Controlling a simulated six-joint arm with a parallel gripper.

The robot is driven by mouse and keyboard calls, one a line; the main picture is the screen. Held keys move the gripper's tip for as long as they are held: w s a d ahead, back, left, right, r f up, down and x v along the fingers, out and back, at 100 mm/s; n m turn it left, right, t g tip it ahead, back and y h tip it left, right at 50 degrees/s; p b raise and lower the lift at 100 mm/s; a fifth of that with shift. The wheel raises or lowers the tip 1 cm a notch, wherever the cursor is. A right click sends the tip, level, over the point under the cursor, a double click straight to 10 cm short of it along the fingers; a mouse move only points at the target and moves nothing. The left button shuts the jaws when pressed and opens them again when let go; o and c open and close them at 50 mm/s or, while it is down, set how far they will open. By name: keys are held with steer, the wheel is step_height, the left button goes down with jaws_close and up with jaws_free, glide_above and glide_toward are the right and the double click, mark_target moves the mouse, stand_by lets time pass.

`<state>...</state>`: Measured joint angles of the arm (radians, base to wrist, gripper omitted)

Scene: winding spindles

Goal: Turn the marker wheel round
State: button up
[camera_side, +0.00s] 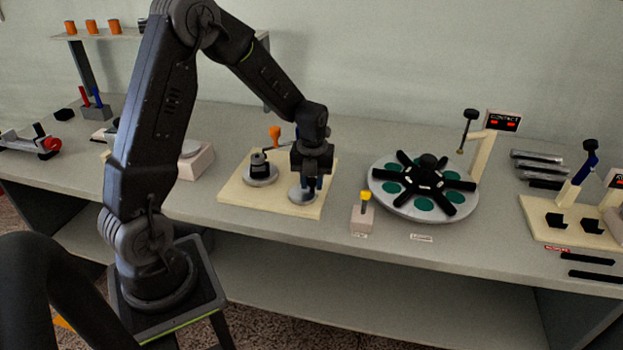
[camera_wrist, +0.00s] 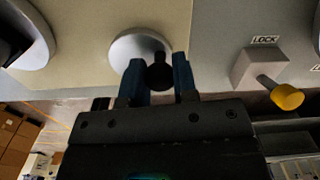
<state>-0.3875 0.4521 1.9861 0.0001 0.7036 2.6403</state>
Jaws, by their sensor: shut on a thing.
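My gripper (camera_side: 308,184) points down over the right grey disc (camera_side: 299,197) on a cream board. In the wrist view its blue fingers (camera_wrist: 158,78) are closed around a dark round knob (camera_wrist: 158,71) above that disc (camera_wrist: 128,48). The lower part of the knob's stem is hidden. To the right stands a large pale round wheel (camera_side: 390,205) with several black spokes and green round patches, apart from my gripper. I cannot tell which of these is the marker wheel. A small block (camera_side: 362,218) with a yellow knob (camera_side: 365,196) stands between them.
A dark spindle (camera_side: 259,163) on another disc and an orange-handled crank (camera_side: 275,133) are close left of my gripper. The wrist view shows the yellow-knobbed block labelled LOCK (camera_wrist: 265,40). A post with a CONTACT sign (camera_side: 503,120) rises behind the spoked wheel.

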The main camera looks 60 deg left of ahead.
mark_target(312, 181)
steer(key=shift+s+d+m, duration=0.1)
steer(key=shift+d+m, duration=0.1)
steer(key=shift+m, duration=0.65)
steer(key=shift+s+d+m, duration=0.1)
steer(key=shift+d+m, duration=0.05)
steer(key=shift+m, duration=0.7)
steer(key=o, duration=0.9)
steer(key=shift+r, duration=0.1)
step_height(312, 181, up, 14)
steer(key=shift+f, duration=0.15)
